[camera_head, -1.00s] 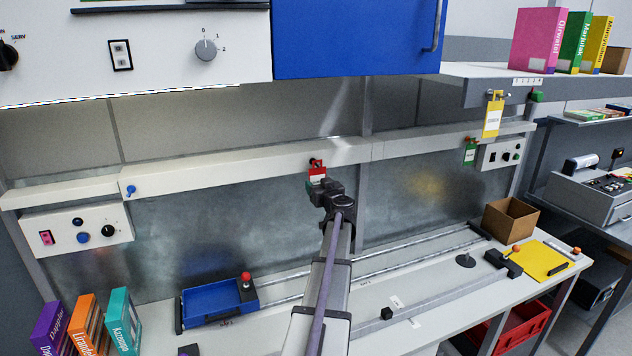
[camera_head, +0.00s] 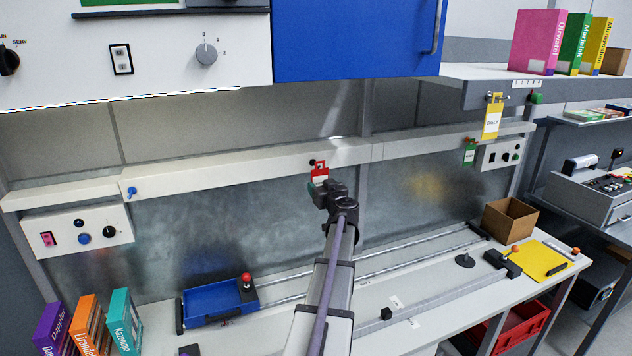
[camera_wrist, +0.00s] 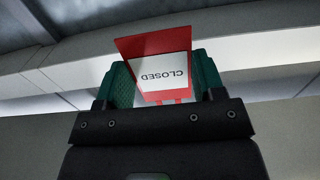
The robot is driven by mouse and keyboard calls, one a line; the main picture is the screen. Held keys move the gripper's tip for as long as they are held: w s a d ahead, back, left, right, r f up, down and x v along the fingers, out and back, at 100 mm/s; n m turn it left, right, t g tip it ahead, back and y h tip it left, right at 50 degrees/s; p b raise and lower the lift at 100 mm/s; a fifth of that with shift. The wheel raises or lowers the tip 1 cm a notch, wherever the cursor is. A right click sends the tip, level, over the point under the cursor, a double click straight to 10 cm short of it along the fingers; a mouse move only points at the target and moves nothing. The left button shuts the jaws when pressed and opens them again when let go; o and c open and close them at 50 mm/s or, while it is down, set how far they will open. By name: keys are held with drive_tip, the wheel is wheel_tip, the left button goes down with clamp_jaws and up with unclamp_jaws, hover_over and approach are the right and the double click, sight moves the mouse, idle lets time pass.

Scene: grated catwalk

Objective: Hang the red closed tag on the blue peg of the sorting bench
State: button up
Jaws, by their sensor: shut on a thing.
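The red tag (camera_head: 321,169) with a white label is at the middle of the pale rail. In the wrist view the tag (camera_wrist: 152,44) shows the word CLOSED upside down. My gripper (camera_head: 319,184) is shut on its lower part, between the green finger pads. A small dark peg (camera_head: 312,162) shows at the tag's upper left; I cannot tell whether they touch. The blue peg (camera_head: 131,191) sticks out of the rail's left end, well left of my gripper, and nothing hangs on it.
The sorting bench (camera_head: 430,305) holds a blue tray (camera_head: 207,304) and upright books (camera_head: 90,322) at left. A control box (camera_head: 108,237) sits below the blue peg. A yellow tag (camera_head: 492,118) and a green tag (camera_head: 470,154) hang at right. The blue cabinet (camera_head: 355,35) overhangs.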

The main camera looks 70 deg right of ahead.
idle(0.3)
drive_tip(key=v, duration=0.4)
drive_tip(key=shift+s+a, duration=0.15)
drive_tip(key=shift+a, duration=0.05)
idle(0.7)
drive_tip(key=shift+f+b, duration=2.55)
drive_tip(key=shift+f, duration=0.05)
